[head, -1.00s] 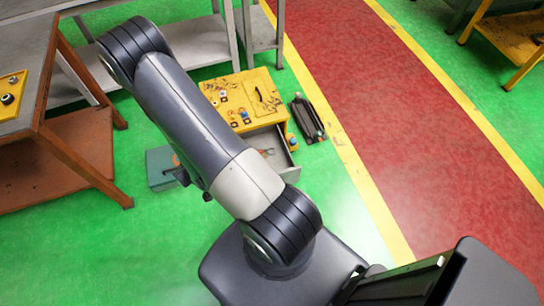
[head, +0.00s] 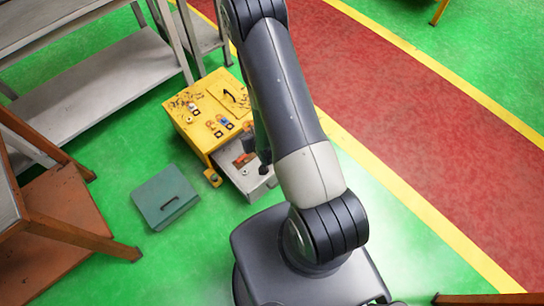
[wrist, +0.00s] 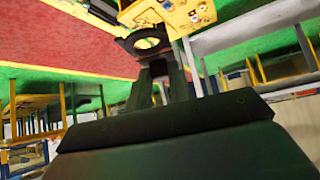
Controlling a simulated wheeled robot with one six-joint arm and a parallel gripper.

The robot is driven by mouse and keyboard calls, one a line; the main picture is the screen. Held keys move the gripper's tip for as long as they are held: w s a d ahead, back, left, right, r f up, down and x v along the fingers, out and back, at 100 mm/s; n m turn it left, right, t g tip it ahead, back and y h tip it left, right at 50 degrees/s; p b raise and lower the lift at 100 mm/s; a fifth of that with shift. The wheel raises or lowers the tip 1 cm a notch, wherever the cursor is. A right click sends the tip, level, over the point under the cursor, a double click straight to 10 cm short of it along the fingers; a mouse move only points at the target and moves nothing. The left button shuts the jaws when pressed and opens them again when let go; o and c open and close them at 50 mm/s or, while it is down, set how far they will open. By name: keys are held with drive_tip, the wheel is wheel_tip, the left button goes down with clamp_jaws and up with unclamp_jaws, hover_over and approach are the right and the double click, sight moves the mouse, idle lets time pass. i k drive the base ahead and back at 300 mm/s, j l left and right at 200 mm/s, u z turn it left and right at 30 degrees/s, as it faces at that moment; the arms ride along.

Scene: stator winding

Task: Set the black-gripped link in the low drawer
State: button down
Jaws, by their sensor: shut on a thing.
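My gripper (wrist: 160,85) shows in the wrist view, its two dark fingers shut on a black ring-shaped piece (wrist: 168,39) at their tips. This looks like the black-gripped link; the rest of it is hidden or too dark to tell. The low drawer (head: 261,192) is pulled open from the yellow cabinet (head: 190,135). An orange-red item and a small pale part lie in it. Part of the drawer is behind my arm. The wrist view shows the yellow cabinet top (wrist: 180,12) beyond the ring.
Small parts lie on the cabinet top. A teal case (head: 165,196) lies on the green floor left of the cabinet. A grey shelf (head: 100,88) and a brown-legged table (head: 75,232) stand at the left. The red walkway (head: 400,120) is clear.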

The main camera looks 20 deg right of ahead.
sight(255, 158)
drive_tip(key=j+z, duration=0.15)
drive_tip(key=z, duration=0.25)
drive_tip(key=i+j+z, duration=0.1)
drive_tip(key=z, duration=0.3)
drive_tip(key=j+z, duration=0.5)
drive_tip(key=z, duration=0.25)
drive_tip(key=j+z, duration=0.3)
drive_tip(key=k+j+z, duration=0.1)
drive_tip(key=j+z, duration=0.15)
drive_tip(key=j, duration=0.1)
